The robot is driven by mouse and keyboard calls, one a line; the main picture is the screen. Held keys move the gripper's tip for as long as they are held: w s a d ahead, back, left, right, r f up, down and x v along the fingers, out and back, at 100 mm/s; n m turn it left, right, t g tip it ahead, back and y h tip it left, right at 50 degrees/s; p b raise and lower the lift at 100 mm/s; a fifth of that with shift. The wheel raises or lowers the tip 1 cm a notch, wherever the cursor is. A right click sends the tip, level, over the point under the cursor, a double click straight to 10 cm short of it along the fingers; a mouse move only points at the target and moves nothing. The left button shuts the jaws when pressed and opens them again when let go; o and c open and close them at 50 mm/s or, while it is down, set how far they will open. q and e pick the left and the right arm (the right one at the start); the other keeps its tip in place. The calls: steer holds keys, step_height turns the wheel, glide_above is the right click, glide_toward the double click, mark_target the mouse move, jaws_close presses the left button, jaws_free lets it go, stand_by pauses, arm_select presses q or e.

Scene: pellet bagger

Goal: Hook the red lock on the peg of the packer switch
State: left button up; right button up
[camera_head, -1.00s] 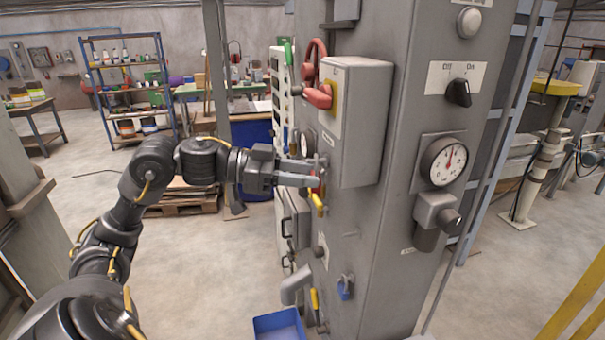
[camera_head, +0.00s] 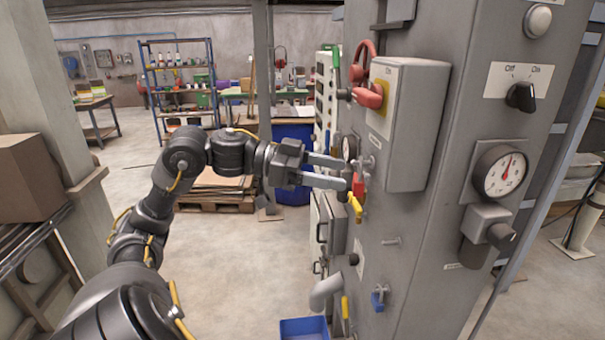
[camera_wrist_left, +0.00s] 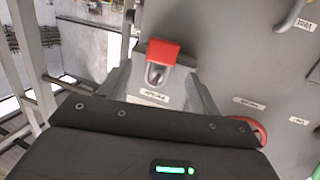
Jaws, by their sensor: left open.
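The red lock (camera_head: 358,185) is at the grey cabinet's left face, just past my left fingertips in the head view. In the left wrist view the red lock (camera_wrist_left: 163,52) lies between the two finger lines, with a grey metal part beside its red body. I cannot tell whether it hangs on a peg. My left gripper (camera_head: 345,173) is open, pointing at the cabinet; no grip on the lock shows. A red rotary handle (camera_head: 368,96) on a yellow plate, apparently a switch, sits above on a grey box. My right gripper is out of view.
A yellow handle (camera_head: 355,207) is just below the red lock. A bare peg (camera_head: 391,240) and a blue lock (camera_head: 378,301) are lower on the cabinet face. A blue bin (camera_head: 304,328) is at the floor. The grey switch box (camera_head: 417,125) juts out right of the gripper.

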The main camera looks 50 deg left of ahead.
arm_select(q)
steer(key=b+v, duration=0.3)
steer(key=v, duration=0.5)
steer(key=shift+b, duration=0.3)
steer(key=shift+d+f, duration=0.1)
